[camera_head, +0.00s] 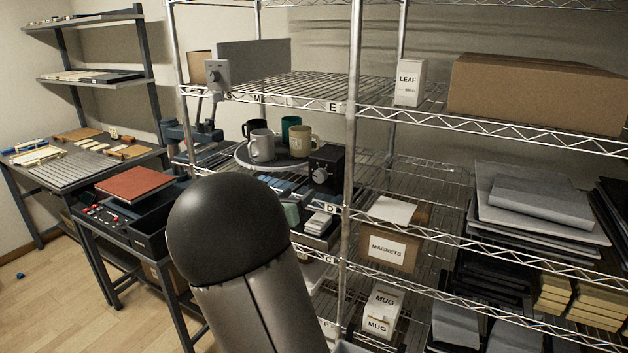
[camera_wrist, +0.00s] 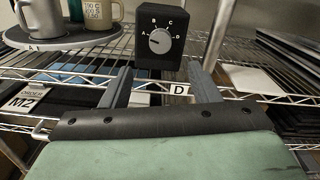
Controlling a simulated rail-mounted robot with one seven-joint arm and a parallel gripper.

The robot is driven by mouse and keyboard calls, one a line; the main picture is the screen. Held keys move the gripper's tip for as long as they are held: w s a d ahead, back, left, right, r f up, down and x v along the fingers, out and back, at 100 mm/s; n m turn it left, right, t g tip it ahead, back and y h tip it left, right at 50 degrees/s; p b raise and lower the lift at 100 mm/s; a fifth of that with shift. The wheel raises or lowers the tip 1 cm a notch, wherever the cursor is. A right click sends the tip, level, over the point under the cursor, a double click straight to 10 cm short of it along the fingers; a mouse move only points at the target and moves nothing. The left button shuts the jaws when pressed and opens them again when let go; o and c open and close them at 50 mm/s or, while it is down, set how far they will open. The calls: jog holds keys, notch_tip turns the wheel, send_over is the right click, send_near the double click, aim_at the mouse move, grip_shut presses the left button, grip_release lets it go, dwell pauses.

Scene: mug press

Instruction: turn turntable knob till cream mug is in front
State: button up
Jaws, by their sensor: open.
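The round grey turntable (camera_head: 243,158) on the middle shelf carries several mugs. The cream mug (camera_head: 300,142) stands at its right, beside the knob box. A grey mug (camera_head: 262,147) stands nearer its front left, with a teal mug (camera_head: 290,125) and a dark mug (camera_head: 251,128) behind. In the wrist view the black knob box (camera_wrist: 175,62) has a silver knob (camera_wrist: 160,41) marked A to D; its pointer appears turned towards A. The turntable rim shows an A below the grey mug (camera_wrist: 40,18). My gripper (camera_wrist: 160,72) is open and empty, its fingers below and before the knob.
The shelf's wire front edge (camera_wrist: 60,76) runs across just below the knob box. A metal post (camera_wrist: 219,35) stands close right of the box. Trays and a MAGNETS box (camera_head: 388,251) sit on the shelf below. My arm hides part of the lower shelves.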

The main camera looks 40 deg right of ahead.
aim_at(318, 177)
jog(key=p+x, duration=0.1)
jog(key=x, duration=0.9)
jog(key=shift+w+d, duration=0.1)
jog(key=shift+d, duration=0.2)
jog(key=c, duration=1)
